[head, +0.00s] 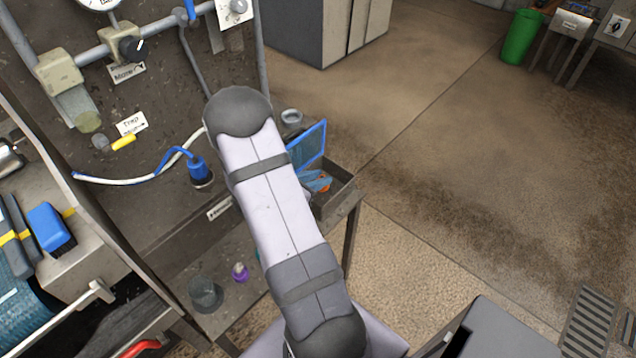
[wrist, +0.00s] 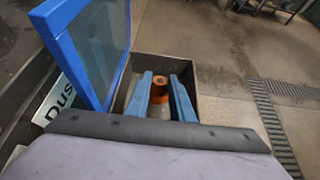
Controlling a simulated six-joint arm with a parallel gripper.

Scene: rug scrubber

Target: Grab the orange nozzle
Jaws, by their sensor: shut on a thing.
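The orange nozzle (wrist: 159,86) is a short round piece with a dark opening on top. In the wrist view it sits inside a grey metal tray (wrist: 208,101), between the blue fingers of my gripper (wrist: 161,92). My gripper is shut on it. In the head view my gripper (head: 318,181) reaches down into the tray (head: 335,200), partly behind my arm. Only a small bit of orange (head: 325,188) shows there by the fingers. Whether the nozzle touches the tray floor is hidden.
A blue-framed screen (head: 308,146) stands upright at the tray's left side, close to my gripper; it also shows in the wrist view (wrist: 62,40). The tray is at the workbench's right end. A small grey cup (head: 291,116) stands behind. Open floor lies to the right.

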